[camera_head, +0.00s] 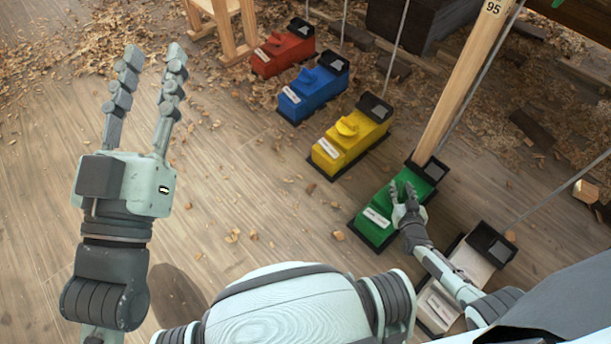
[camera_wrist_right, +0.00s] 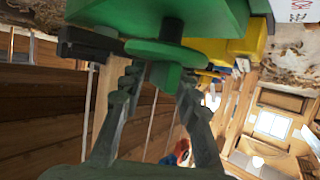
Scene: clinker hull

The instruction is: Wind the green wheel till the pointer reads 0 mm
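The green jack box (camera_head: 378,214) stands on the floor under a wooden post (camera_head: 465,80). In the right wrist view its green wheel (camera_wrist_right: 168,53) has a green block-shaped knob (camera_wrist_right: 165,76) on its face. My right gripper (camera_head: 405,190) is over the green box, and the head view hides most of the wheel behind it. In the wrist view its fingers (camera_wrist_right: 160,82) stand apart on either side of the knob, with a gap on the left. My left gripper (camera_head: 153,60) is open, empty and raised over bare floor. I cannot make out a pointer reading.
Red (camera_head: 283,50), blue (camera_head: 313,88), yellow (camera_head: 350,138) and white (camera_head: 468,268) boxes stand in a row with the green one. The post carries a "95" label (camera_head: 493,7). Thin rods slant above the boxes. Wood shavings litter the floor; the left floor is open.

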